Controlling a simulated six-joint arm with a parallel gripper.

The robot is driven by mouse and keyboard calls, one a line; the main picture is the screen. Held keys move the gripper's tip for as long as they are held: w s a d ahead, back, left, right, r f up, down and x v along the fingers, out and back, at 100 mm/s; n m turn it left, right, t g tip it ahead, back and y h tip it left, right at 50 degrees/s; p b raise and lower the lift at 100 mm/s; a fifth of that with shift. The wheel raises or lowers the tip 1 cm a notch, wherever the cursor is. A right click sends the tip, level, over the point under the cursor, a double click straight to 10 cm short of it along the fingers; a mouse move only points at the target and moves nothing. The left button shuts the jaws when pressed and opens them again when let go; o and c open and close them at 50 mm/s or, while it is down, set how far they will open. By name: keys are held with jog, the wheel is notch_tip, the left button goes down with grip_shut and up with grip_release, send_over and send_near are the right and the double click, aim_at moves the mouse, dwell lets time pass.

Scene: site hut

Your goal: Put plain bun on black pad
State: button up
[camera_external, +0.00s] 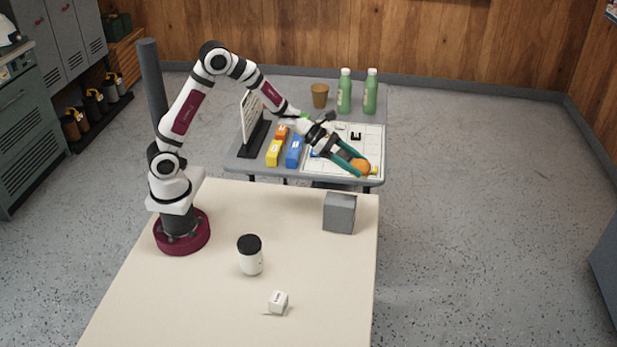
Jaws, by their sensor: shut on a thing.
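My gripper (358,168), with green fingers, reaches over the front right part of a white sheet on the grey far table. It is shut on a round orange-brown bun (364,167), held at the fingertips. The height of the bun above the sheet is hard to tell. A small black shape (356,136) shows on the white sheet (372,143) behind the bun; I cannot tell whether it is the black pad. The fingers and wrist hide part of the sheet.
Orange, yellow and blue blocks (293,152) stand left of the sheet, near an upright sign (250,115). Green bottles (344,92) and a brown cup (320,96) stand behind. The near cream table holds a grey block (339,213), a black-lidded jar (250,257) and a white cube (278,301).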

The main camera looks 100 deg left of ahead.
jog(key=a+n+y, duration=0.3)
jog(key=a, duration=0.7)
jog(key=n+y, duration=0.4)
send_over(340, 155)
jog(key=shift+g, duration=0.3)
notch_tip(340, 155, down, 12)
jog(key=shift+f, duration=2.1)
jog(key=o, duration=1.4)
jog(key=shift+f, duration=0.15)
jog(key=shift+c, duration=0.2)
